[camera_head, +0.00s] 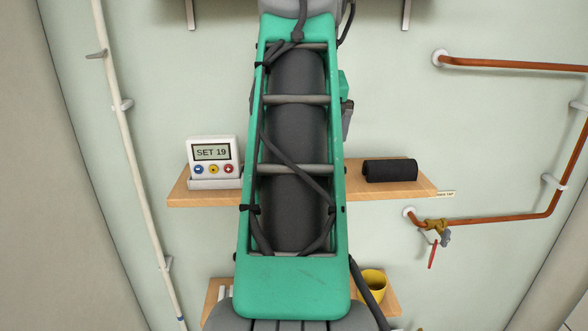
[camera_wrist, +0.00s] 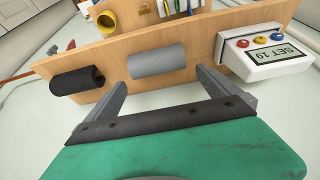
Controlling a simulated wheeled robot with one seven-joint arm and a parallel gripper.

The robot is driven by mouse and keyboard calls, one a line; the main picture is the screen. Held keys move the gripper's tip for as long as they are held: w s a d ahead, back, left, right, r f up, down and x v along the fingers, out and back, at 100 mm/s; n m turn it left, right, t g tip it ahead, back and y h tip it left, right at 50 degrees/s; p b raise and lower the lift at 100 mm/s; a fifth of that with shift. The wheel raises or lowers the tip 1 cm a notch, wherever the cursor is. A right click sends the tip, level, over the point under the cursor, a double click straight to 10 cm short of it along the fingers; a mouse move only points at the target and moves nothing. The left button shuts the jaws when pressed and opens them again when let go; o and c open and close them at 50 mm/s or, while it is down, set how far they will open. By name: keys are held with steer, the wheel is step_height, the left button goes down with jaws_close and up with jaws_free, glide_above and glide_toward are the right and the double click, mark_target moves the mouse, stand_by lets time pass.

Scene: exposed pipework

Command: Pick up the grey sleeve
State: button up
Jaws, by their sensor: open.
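The grey sleeve (camera_wrist: 157,60) is a plain light grey cylinder lying on a wooden shelf (camera_wrist: 105,92) in the wrist view. In the head view it does not show, and my green arm covers the middle of that shelf (camera_head: 432,190). My gripper (camera_wrist: 161,78) is open and empty, with its two fingers spread. In the wrist view the sleeve lies just ahead of the fingertips and lines up with the gap between them. The gap looks wider than the sleeve's length. I see no contact.
A black sleeve (camera_head: 390,170) lies on the same shelf, right in the head view and left in the wrist view (camera_wrist: 77,80). A white control box (camera_head: 212,160) reading SET 19 stands at the other end. A yellow mug (camera_head: 371,283) is on the lower shelf. Copper pipes (camera_head: 490,217) run at right.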

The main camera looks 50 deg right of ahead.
steer(key=b+x, duration=0.1)
steer(key=x, duration=0.4)
steer(key=shift+s+a+f, duration=0.1)
steer(key=shift+s+a, duration=0.05)
steer(key=shift+s, duration=0.05)
steer(key=shift+d+f, duration=0.25)
steer(key=shift+f, duration=0.15)
steer(key=shift+r, duration=0.1)
steer(key=c, duration=1.1)
